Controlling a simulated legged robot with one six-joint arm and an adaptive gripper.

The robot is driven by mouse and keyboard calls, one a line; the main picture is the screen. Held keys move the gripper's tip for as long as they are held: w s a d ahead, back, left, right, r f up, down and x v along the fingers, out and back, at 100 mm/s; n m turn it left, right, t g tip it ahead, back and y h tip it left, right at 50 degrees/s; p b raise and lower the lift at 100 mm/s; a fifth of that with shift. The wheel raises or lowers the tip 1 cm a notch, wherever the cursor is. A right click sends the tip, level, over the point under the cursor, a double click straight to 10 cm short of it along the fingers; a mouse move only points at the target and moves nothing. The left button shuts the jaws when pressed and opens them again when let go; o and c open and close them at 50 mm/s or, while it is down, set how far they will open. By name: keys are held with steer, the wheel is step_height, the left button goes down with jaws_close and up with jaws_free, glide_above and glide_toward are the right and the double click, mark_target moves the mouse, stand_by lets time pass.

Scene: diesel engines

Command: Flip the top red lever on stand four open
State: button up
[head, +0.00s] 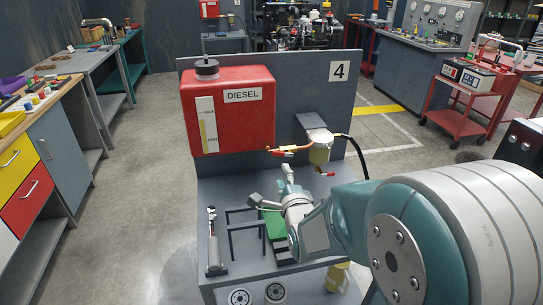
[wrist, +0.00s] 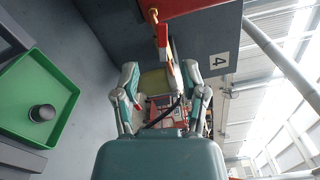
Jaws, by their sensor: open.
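Stand four (head: 290,75) is a grey panel with a red diesel tank (head: 245,120) on its left. A fuel filter with a yellowish bowl (head: 319,155) hangs right of the tank. The top red lever (head: 290,149) lies roughly level along the pipe between tank and filter. A second, lower red lever (head: 326,174) shows below the bowl. My gripper (head: 271,186) is open and empty, below and in front of the top lever. In the wrist view, a red lever (wrist: 162,35) and the bowl (wrist: 154,80) appear beyond and between my spread fingers (wrist: 160,76); I see no contact.
A green tray (head: 274,224) with a dark cup (wrist: 42,113) sits on the stand's base, under my gripper. A black hose (head: 357,155) curves right of the filter. Open floor lies left of the stand.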

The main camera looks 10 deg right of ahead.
mark_target(276, 155)
steer(key=w, duration=1)
steer(key=shift+w+d, duration=0.1)
steer(key=shift+w, duration=0.15)
steer(key=shift+d, duration=0.15)
jaws_close()
